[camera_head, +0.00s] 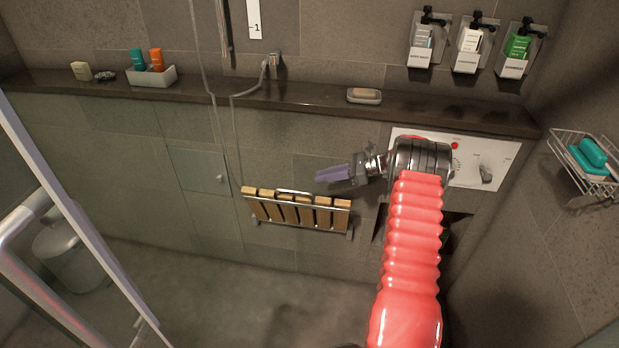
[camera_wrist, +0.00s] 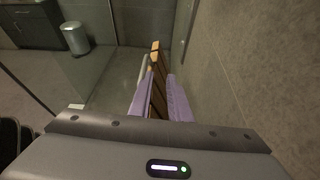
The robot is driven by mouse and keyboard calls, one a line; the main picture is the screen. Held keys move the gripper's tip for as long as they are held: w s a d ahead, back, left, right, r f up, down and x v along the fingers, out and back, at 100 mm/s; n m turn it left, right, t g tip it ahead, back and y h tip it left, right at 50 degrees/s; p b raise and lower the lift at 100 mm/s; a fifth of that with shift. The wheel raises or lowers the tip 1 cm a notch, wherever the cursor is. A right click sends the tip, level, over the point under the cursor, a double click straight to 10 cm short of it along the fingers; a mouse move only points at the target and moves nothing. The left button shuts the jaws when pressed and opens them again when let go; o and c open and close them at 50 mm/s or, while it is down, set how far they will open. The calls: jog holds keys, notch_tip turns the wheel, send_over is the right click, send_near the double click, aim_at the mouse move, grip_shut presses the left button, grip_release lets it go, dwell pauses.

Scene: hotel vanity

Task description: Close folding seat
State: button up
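The folding seat (camera_head: 297,210) is a row of several wooden slats in a metal frame, mounted low on the shower wall. I cannot tell its exact angle to the wall. My gripper (camera_head: 320,176) has purple finger pads and is above the right part of the seat, pointing left. In the wrist view, the two pads of my gripper (camera_wrist: 156,82) are apart. The seat (camera_wrist: 155,57) shows as a narrow wooden strip beyond and between them, partly hidden by the pads. I see no clear contact.
A dark stone ledge (camera_head: 310,94) runs above the seat, with a soap dish (camera_head: 364,96) on it. A white control panel (camera_head: 487,172) is right of my gripper. A glass door edge (camera_head: 70,205) is at left. The floor below the seat looks clear.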

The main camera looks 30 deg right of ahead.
jog(key=shift+v, duration=1.55)
jog(key=shift+o, duration=1.4)
jog(key=shift+a+r, duration=0.25)
jog(key=s+a+r+n+g+h, duration=0.25)
jog(key=s+a+r+n, duration=0.3)
jog(key=a+r, duration=0.4)
jog(key=s+a+r+n+g+h, duration=0.2)
jog(key=s+a+r+n+g, duration=0.15)
jog(key=a+r+n, duration=0.4)
jog(key=s+a+r+n+t+h, duration=0.1)
jog(key=s+a+n, duration=0.3)
jog(key=s, duration=0.4)
jog(key=s+a+r+n+t+h, duration=0.1)
jog(key=s+a+r+n+h, duration=0.1)
jog(key=s, duration=0.7)
jog(key=s+a+r+n+t+h, duration=0.1)
jog(key=s+a+r+n+h, duration=0.1)
jog(key=s+a+n, duration=0.3)
jog(key=shift+s+a+r+n+t+h, duration=0.35)
jog(key=shift+s+n+h, duration=0.5)
jog(key=shift+s, duration=1.05)
jog(key=shift+s+a+f, duration=0.1)
